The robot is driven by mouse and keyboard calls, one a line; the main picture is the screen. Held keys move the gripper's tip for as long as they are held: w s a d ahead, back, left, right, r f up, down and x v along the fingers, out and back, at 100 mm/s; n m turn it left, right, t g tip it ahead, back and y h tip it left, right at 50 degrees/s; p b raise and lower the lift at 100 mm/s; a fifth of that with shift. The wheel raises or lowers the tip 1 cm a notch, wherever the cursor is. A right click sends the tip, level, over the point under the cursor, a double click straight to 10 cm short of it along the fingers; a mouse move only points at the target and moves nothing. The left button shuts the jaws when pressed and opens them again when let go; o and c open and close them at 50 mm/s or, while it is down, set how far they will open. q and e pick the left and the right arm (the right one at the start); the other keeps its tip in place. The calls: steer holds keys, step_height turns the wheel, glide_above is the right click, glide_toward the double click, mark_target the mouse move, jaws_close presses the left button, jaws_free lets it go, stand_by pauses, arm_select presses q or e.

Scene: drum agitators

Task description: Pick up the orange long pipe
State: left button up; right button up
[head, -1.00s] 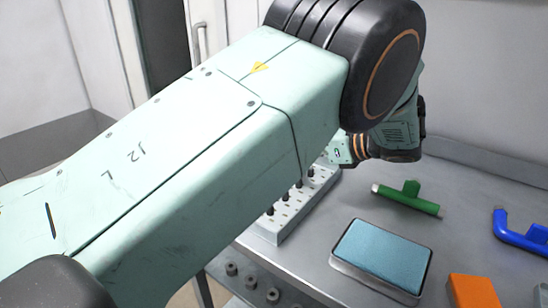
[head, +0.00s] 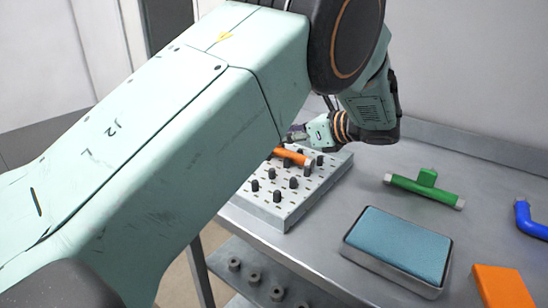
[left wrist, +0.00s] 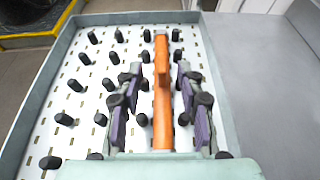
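The orange long pipe (head: 293,156) lies on the white peg board (head: 268,210), partly hidden by my left arm in the head view. In the left wrist view the orange pipe (left wrist: 162,110) runs lengthwise between rows of black pegs, with a short branch standing up from it. My left gripper (left wrist: 158,88) is open, with one purple-padded finger on each side of the pipe and visible gaps to it. In the head view this gripper (head: 297,134) shows only partly, just above the pipe. My right gripper is in neither view.
A green T-shaped pipe (head: 425,187), a blue pipe (head: 528,222), a light-blue pad in a tray (head: 397,246) and an orange block (head: 503,288) sit on the grey table to the right. Several dark round parts stand on the lower shelf (head: 235,263).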

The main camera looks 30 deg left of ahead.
arm_select(q)
steer(key=shift+w+a+f+b, duration=0.25)
steer(key=shift+a+f+b, duration=0.15)
steer(key=shift+s+a+r, duration=0.1)
steer(key=shift+a, duration=0.25)
steer(key=shift+d, duration=0.15)
steer(key=c, duration=0.3)
jaws_close()
